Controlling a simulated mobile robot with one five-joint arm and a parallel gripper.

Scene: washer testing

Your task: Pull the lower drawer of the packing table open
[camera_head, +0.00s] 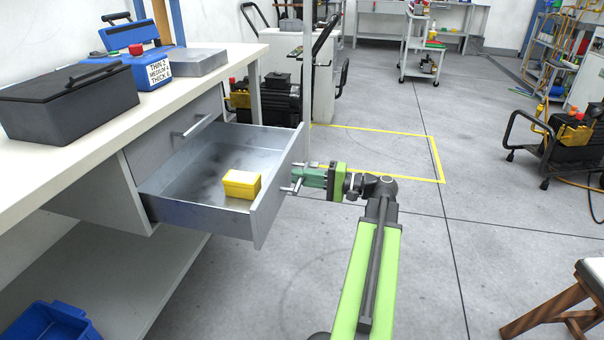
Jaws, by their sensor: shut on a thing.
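The lower drawer (197,214) of the packing table (221,66) stands pulled out well past the table front, with its grey inside showing. A small yellow box (241,184) lies in it near the front panel. My gripper (299,180) is at the outer face of the drawer front, shut on the drawer handle (290,188), which is mostly hidden by the fingers. The upper drawer (172,142) above it is closed, with a bar handle (195,126).
A blue bin (52,322) is at lower left. A wooden stool (560,310) stands at lower right.

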